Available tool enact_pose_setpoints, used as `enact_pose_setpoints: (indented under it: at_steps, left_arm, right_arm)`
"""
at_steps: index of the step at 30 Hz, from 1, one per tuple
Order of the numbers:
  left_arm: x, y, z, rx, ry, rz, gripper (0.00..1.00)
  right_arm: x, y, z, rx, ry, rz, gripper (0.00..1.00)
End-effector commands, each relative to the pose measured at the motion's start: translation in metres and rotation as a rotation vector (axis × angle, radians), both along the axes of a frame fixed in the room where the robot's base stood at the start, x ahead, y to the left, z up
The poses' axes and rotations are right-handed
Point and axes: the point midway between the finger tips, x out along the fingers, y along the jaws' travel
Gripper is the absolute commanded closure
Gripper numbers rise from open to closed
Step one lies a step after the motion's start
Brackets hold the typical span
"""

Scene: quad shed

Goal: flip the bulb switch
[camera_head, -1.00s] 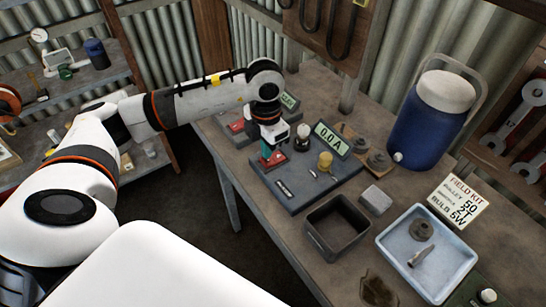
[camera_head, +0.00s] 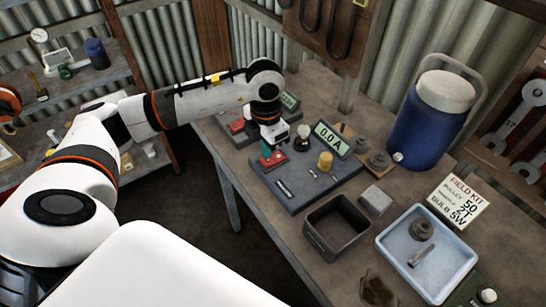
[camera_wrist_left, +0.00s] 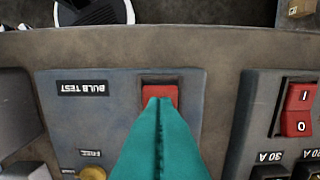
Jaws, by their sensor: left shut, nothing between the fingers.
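The grey bulb test board (camera_head: 290,197) lies on the workbench, with a clear bulb (camera_head: 303,138) and a yellow knob-like post (camera_head: 325,161) on it. A display (camera_head: 331,140) at its back reads 0.0 A. My left gripper (camera_head: 272,160) points down over the board's left end. In the left wrist view its teal fingers (camera_wrist_left: 160,108) are shut and empty. Their tips are at the red switch (camera_wrist_left: 160,91), covering its lower part; I cannot tell whether they touch it. The upside-down label "BULB TEST" (camera_wrist_left: 84,87) is beside the switch. My right gripper is out of view.
Another panel with a red rocker marked I and O (camera_wrist_left: 297,108) is close by. A dark open bin (camera_head: 337,228), a grey block (camera_head: 375,201), a blue tray (camera_head: 383,243) and a blue cooler (camera_head: 428,127) stand to the right on the bench.

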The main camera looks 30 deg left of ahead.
Motion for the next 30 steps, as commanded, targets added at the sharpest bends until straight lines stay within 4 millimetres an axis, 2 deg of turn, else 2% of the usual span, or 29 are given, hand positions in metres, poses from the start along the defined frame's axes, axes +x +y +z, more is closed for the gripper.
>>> enact_pose_setpoints:
  at_steps: [30]
  left_arm:
    - [0.000, 0.000, -0.016, 0.000, 0.000, 0.000, 1.00]
  right_arm:
    - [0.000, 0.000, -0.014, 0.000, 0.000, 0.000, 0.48]
